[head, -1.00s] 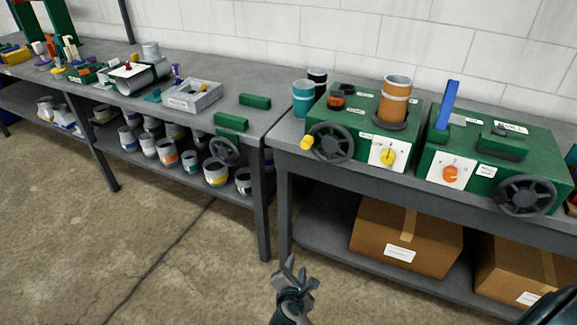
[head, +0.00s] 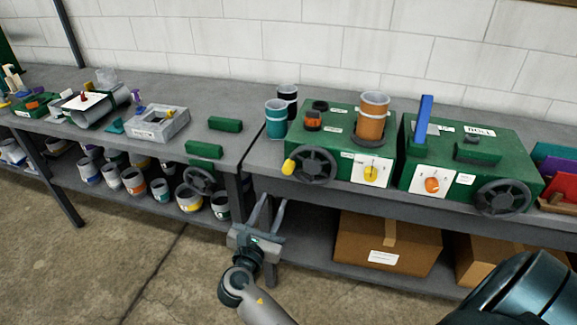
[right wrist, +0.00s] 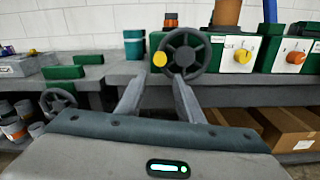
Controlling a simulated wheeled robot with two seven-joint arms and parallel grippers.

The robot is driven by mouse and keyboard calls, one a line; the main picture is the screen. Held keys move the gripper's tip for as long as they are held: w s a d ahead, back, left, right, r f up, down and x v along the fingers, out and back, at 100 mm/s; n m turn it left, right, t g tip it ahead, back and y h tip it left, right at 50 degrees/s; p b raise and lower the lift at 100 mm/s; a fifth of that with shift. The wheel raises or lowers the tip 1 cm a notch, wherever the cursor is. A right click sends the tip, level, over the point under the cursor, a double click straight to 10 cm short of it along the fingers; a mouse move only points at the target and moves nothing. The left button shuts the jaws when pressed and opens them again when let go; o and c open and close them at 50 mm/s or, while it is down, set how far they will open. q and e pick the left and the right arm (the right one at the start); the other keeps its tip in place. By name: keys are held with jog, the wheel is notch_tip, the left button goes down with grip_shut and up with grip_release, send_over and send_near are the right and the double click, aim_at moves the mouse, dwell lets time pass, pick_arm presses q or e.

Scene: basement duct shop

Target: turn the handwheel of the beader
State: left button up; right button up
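The left green machine (head: 346,124) on the right bench has a dark spoked handwheel (head: 314,166) on its front, with a yellow grip (head: 289,167) at the wheel's left rim. No label that I can read names it as the beader. An orange cylinder (head: 372,118) stands on its top. The handwheel also shows in the right wrist view (right wrist: 184,52), just beyond my fingertips, with the yellow grip at its left. My right gripper (head: 272,206) is open and empty, below and left of the handwheel and apart from it. My left gripper is not in view.
A second green machine (head: 462,158) with its own handwheel (head: 502,198) and an orange knob stands to the right. Teal and black cups (head: 276,118) stand left of the first machine. Cardboard boxes (head: 388,244) sit on the shelf below. The floor in front is clear.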

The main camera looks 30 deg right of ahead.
aim_at(287, 171)
jog(key=p+x, duration=0.4)
jog(key=x, duration=1.1)
jog(key=shift+w+d, duration=0.25)
jog(key=shift+d, duration=0.1)
jog(key=shift+w+d, duration=0.45)
jog(key=shift+d, duration=0.15)
grip_shut()
